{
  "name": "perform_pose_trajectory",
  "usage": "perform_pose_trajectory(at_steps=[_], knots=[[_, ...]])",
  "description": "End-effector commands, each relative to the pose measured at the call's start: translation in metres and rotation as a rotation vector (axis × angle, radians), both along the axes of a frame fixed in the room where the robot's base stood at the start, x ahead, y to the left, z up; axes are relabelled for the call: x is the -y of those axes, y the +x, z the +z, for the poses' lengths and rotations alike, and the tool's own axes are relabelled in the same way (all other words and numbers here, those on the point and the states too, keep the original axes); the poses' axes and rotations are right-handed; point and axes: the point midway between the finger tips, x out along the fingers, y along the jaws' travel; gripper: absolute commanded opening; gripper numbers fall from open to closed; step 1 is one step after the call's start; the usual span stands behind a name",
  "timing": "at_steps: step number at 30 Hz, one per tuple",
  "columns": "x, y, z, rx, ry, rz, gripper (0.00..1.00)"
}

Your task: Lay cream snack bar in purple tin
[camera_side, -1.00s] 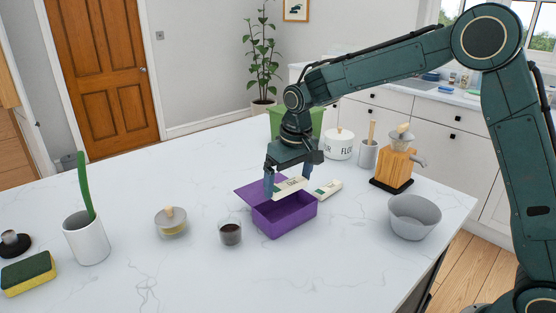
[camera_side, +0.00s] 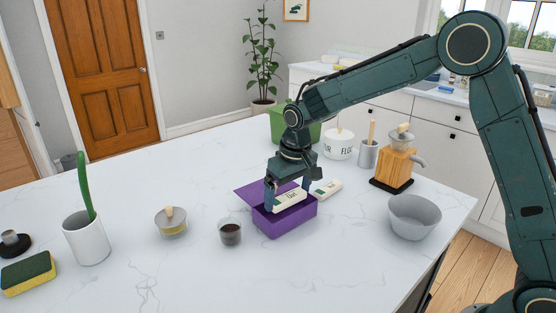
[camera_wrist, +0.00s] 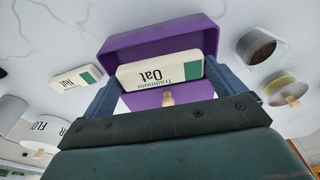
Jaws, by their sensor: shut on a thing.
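My gripper (camera_side: 288,196) is shut on a cream snack bar (camera_side: 290,200) marked "Oat", with one finger at each end. In the wrist view the cream snack bar (camera_wrist: 160,72) has a green end and lies across between the fingers. It is at the opening of the purple tin (camera_side: 287,222), roughly level with the rim; whether it touches the tin's floor cannot be seen. The tin's lid is open toward the back left. The wrist view shows the purple tin (camera_wrist: 160,38) around and beyond the bar.
A second cream bar (camera_side: 328,188), marked "Nut" in the wrist view (camera_wrist: 75,78), lies beside the tin. A dark-filled glass (camera_side: 230,234) and lidded glass dish (camera_side: 171,222) stand left. A grey bowl (camera_side: 414,216) stands right.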

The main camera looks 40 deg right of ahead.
Motion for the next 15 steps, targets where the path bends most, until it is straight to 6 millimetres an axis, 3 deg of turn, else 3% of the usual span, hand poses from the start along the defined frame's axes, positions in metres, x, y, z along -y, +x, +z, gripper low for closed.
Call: perform_pose_trajectory(at_steps=[6,7,8,15], knots=[[0.0000,0.0000,-0.0002,0.000,0.000,0.000,0.72],[0.0000,0.0000,-0.0002,0.000,0.000,0.000,0.96],[0.0000,0.0001,-0.0002,0.000,0.000,0.000,1.00],[0.0000,0.0001,0.0001,0.000,0.000,0.000,1.00]])
